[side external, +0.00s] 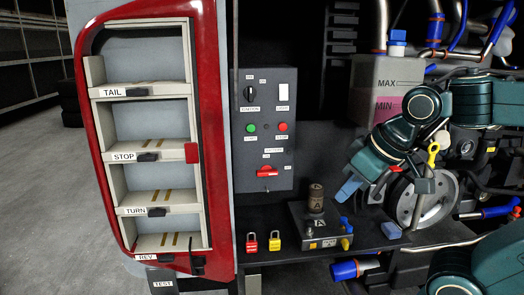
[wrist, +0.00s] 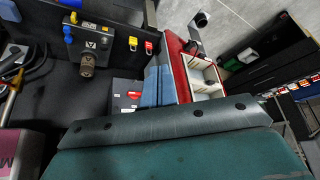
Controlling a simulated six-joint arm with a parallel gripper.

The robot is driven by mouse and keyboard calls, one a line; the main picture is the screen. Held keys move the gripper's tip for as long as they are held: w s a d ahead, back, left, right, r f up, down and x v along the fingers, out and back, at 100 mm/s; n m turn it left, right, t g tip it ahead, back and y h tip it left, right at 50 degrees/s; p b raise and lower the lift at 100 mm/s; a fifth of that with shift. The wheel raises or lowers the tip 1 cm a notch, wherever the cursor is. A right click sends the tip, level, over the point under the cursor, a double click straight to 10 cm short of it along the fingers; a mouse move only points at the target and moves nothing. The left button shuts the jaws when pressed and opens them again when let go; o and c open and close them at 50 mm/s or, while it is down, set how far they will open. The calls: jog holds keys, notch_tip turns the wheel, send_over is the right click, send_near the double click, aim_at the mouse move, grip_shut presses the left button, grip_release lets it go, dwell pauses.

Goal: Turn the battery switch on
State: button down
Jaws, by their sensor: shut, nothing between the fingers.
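The grey control panel (side external: 279,140) stands upright in the side view, left of my gripper. A red rotary handle (side external: 266,171), which looks like the battery switch, sits low on it and lies roughly horizontal. Small labels around it are too small to read. In the wrist view the panel (wrist: 124,86) is seen at a steep angle, with the red handle (wrist: 134,94) beside my fingers. My gripper (side external: 348,191) is shut and empty, its blue fingers pointing down and left, to the right of the panel and apart from it. The fingers also show in the wrist view (wrist: 158,86).
A block with a brown knob (side external: 316,198) and two padlocks (side external: 263,242) are below. A red-framed shelf (side external: 211,120) stands left.

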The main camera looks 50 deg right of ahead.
jog(key=w+d+m+h, duration=0.2)
jog(key=w+d, duration=0.1)
jog(key=w, duration=0.6)
jog(key=w+d+m+h, duration=0.2)
jog(key=w+d+m, duration=0.1)
jog(key=w, duration=0.6)
jog(key=w+d+m+h, duration=0.1)
jog(key=w+d+m, duration=0.2)
jog(key=w, duration=0.6)
jog(key=shift+w+d+r+t+h, duration=0.3)
jog(key=shift+w+d+h, duration=0.1)
jog(key=shift+d, duration=0.85)
jog(key=shift+f, duration=0.1)
send_over(260, 170)
jog(key=s+a, duration=0.2)
jog(key=s, duration=0.1)
notch_tip(260, 170, down, 9)
jog(key=shift+w+a+f, duration=0.1)
jog(key=shift+w+f, duration=0.15)
jog(key=shift+f, duration=0.75)
jog(key=shift+w, duration=0.1)
